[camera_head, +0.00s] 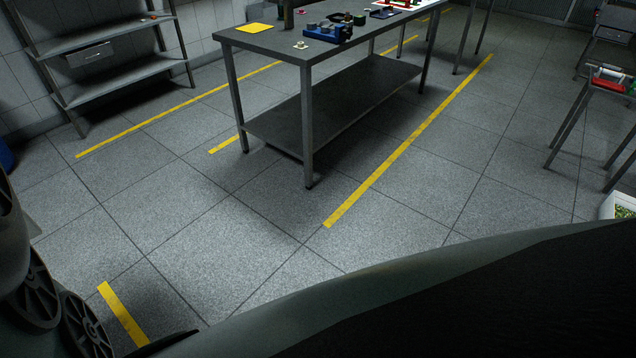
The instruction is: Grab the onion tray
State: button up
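I cannot make out an onion tray for certain in the head view. A white container (608,208) with green contents shows partly at the right edge, low down. My own body cuts it off below and the frame edge cuts it off at the right, so I cannot tell what it holds. My gripper is not in view.
A dark metal table (340,105) with a lower shelf stands at the top middle, bearing a yellow sheet (255,28) and a blue device (328,33). A metal shelf rack (110,40) stands at the left wall. Tiled floor with yellow lines (410,140) is clear between.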

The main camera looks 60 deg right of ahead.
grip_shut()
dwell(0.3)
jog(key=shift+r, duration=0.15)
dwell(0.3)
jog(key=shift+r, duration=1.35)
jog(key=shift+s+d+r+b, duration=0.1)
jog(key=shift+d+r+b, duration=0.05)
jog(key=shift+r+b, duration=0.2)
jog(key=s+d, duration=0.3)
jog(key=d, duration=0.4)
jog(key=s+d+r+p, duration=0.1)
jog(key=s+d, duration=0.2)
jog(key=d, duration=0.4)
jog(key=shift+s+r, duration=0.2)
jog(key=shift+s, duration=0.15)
